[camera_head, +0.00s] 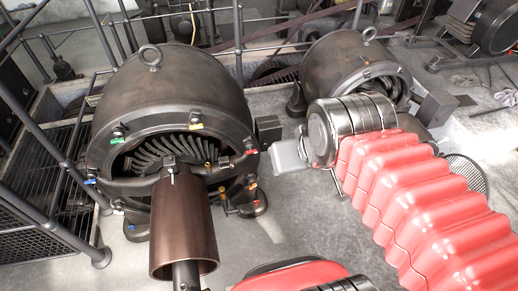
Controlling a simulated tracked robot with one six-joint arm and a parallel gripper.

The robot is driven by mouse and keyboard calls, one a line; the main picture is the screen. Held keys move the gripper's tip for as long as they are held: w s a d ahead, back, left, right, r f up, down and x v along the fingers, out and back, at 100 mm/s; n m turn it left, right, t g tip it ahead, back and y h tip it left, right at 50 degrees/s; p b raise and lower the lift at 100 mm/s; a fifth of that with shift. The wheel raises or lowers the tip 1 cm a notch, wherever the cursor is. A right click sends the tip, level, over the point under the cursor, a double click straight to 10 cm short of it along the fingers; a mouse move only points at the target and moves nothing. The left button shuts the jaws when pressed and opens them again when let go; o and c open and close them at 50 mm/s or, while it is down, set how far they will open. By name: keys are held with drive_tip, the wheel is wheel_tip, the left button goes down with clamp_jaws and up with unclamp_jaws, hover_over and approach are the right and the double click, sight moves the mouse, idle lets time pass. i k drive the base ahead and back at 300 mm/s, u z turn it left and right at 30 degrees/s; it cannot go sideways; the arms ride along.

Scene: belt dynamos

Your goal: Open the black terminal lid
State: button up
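A large dark dynamo (180,80) stands at the left, with a ring of windings in its open front and a brown cylinder below. A small black box (268,129) sits on its right side and may be the terminal box; I cannot make out its lid edge or whether it is open. My gripper (284,157) is a pale grey end just below and right of this box. It looks close to the box, but I cannot tell whether they touch. Its fingers are too small to tell apart.
A smaller dynamo (345,62) stands behind my arm, partly hidden, with another dark box (435,107) at its right. Metal railings (62,160) run along the left and back. Small coloured-tipped fittings (250,152) stick out around the large dynamo. Bare grey floor (300,215) lies below my gripper.

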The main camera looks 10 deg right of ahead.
sight(268, 134)
drive_tip(key=i, duration=1)
